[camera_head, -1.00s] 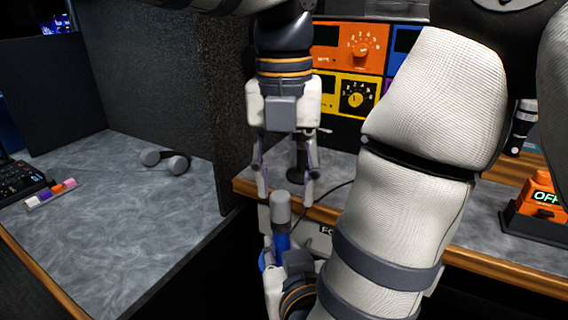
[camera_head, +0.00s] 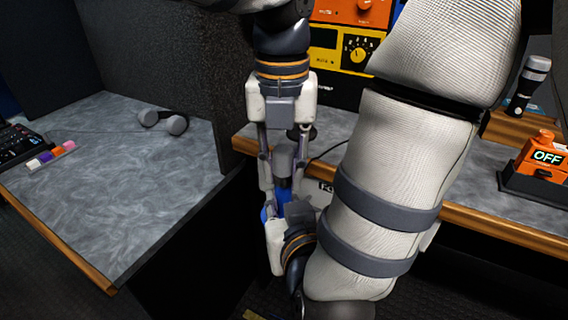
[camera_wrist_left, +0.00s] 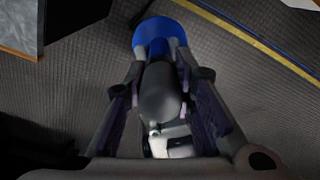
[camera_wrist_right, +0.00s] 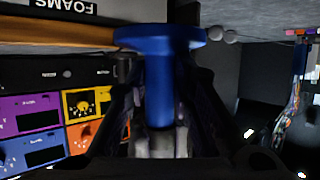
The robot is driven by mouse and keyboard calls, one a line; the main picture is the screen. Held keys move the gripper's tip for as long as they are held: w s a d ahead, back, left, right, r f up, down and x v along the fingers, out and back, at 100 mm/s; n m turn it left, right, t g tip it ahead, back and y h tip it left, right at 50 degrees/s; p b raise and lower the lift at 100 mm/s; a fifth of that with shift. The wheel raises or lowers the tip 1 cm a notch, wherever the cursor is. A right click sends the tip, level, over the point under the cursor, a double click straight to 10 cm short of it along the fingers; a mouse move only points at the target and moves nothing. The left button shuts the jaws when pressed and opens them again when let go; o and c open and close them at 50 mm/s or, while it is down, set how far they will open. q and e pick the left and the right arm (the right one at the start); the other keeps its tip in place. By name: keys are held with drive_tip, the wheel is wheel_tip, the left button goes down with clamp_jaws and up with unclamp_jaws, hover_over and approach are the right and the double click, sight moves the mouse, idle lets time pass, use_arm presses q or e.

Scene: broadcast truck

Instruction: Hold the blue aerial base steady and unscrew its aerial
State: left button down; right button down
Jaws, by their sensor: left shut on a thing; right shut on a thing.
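The aerial (camera_head: 284,160) is a grey rounded cylinder on top of the blue base (camera_head: 284,190), which has a blue stem and a wide round foot. Both are held off the floor in front of the counter. My left gripper (camera_head: 280,178) reaches down from above and is shut on the aerial. In the left wrist view the grey aerial (camera_wrist_left: 160,92) is between its fingers, with the blue foot (camera_wrist_left: 160,34) beyond. My right gripper (camera_wrist_right: 160,105) is shut on the blue stem; its wrist view shows the blue foot (camera_wrist_right: 160,40) too. My right arm hides part of the head view.
A grey counter with a wooden edge (camera_head: 490,230) stands behind, with coloured panels (camera_head: 340,55), an orange device reading OFF (camera_head: 543,158) and a torch (camera_head: 528,85). A left desk (camera_head: 110,215) holds a dumbbell-like object (camera_head: 163,121). Dark floor lies below.

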use_arm(q)
drive_tip(key=n, duration=0.5)
drive_tip(key=shift+d, duration=0.35)
drive_tip(key=n, duration=0.4)
drive_tip(key=shift+w+r+n, duration=0.1)
drive_tip(key=shift+n, duration=0.3)
drive_tip(key=n, duration=0.8)
drive_tip(key=shift+w+a, duration=0.1)
drive_tip(key=shift+w, duration=0.05)
drive_tip(key=n, duration=0.4)
drive_tip(key=shift+a+n, duration=0.1)
drive_tip(key=shift+n, duration=0.3)
drive_tip(key=n, duration=0.4)
drive_tip(key=shift+a, duration=0.1)
drive_tip(key=n, duration=0.8)
drive_tip(key=shift+a+n, duration=0.1)
drive_tip(key=shift+n, duration=0.2)
drive_tip(key=n, duration=0.7)
drive_tip(key=shift+s+r, duration=0.15)
drive_tip(key=shift+s, duration=0.05)
drive_tip(key=n, duration=0.7)
drive_tip(key=shift+s, duration=0.15)
drive_tip(key=n, duration=0.4)
drive_tip(key=shift+s+n, duration=0.15)
drive_tip(key=shift+n, duration=0.15)
drive_tip(key=shift+r, duration=0.1)
